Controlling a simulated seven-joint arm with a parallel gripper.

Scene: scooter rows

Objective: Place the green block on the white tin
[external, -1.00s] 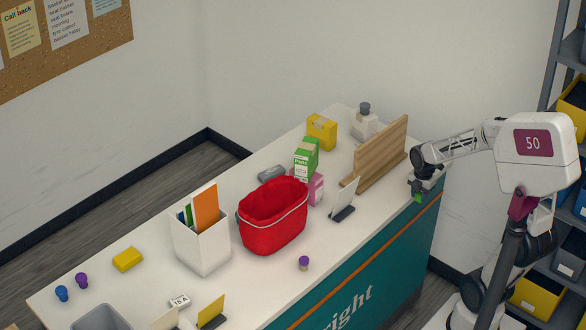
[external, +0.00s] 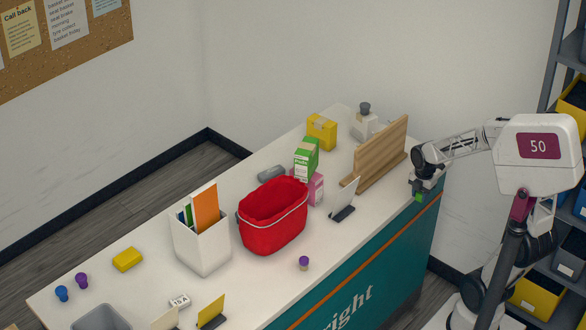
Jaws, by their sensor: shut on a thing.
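My gripper (external: 421,187) is at the right end of the white counter, near its front edge. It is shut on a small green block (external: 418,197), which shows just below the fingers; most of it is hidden. I cannot tell whether the block touches the counter. No plain white tin is clearly identifiable. A white container with a grey cap (external: 364,123) stands at the far back right of the counter, behind the wooden rack, left of my gripper.
A wooden slatted rack (external: 381,156) stands between my gripper and the capped container. A sign holder (external: 343,200), red basket (external: 272,218), green carton (external: 306,158), yellow box (external: 322,131) and white file holder (external: 201,244) occupy the counter (external: 150,283).

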